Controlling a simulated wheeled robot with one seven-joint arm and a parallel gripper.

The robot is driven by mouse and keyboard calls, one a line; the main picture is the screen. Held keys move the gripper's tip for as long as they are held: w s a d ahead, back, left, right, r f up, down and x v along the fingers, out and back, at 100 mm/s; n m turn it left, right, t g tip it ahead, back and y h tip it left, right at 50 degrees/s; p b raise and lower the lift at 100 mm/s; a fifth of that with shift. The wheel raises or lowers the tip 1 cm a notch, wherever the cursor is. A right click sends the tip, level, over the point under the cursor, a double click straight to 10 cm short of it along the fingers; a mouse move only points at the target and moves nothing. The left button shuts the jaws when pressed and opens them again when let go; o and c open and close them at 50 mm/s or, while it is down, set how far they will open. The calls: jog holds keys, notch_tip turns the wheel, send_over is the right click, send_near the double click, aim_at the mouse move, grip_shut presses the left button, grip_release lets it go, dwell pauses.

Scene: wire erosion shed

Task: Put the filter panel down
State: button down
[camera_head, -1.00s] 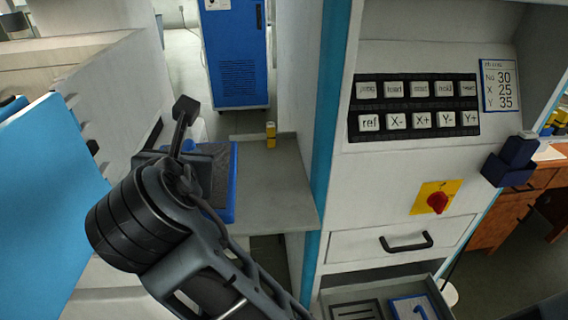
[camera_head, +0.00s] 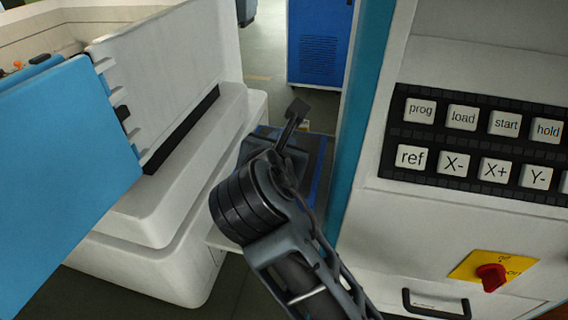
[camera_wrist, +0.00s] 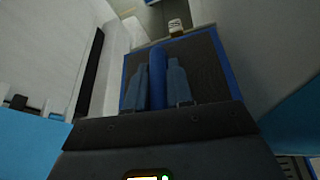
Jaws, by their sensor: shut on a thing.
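The filter panel is a dark mesh sheet in a blue frame with a thick blue bar down its middle. It fills the middle of the wrist view (camera_wrist: 207,62). My gripper (camera_wrist: 156,80) is shut on that bar, one finger on each side. In the head view the panel (camera_head: 312,155) shows behind my wrist, between the white machine body and the control cabinet. My gripper's fingers are hidden there by my wrist. Whether the panel touches the grey shelf (camera_head: 222,240) below it, I cannot tell.
The control cabinet (camera_head: 440,225) with push buttons and a red switch stands close on the right. The white machine body (camera_head: 165,205) and a light blue door (camera_head: 60,180) stand on the left. A blue cabinet (camera_head: 318,45) is behind. The gap between them is narrow.

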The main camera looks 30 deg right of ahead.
jog(key=shift+f, duration=2.15)
jog(key=shift+f, duration=0.1)
jog(key=c, duration=1)
grip_release()
jog(key=shift+a, duration=0.1)
jog(key=v, duration=1.2)
